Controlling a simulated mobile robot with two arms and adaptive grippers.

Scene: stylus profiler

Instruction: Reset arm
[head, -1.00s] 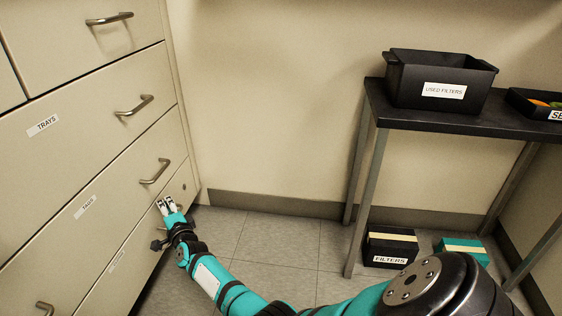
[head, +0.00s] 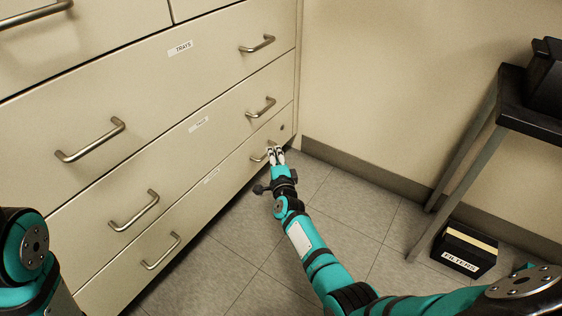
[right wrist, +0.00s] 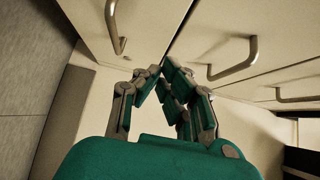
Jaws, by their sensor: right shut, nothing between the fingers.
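My right arm reaches forward and down in the head view, and its gripper (head: 275,152) is at the bottom drawer's right handle (head: 259,156), overlapping it in the picture. I cannot tell whether they touch. In the right wrist view the right gripper (right wrist: 157,72) is shut, its fingertips together with nothing between them. Drawer handles show beyond the fingers there. My left arm shows only as a teal and black link at the lower left of the head view; its gripper is out of the picture.
A cabinet of drawers (head: 150,95), all looking shut, fills the left. A dark-topped table (head: 535,121) stands at the right, with a black bin (head: 545,80) on it and a box labelled filters (head: 466,249) on the floor below. Tiled floor between them is clear.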

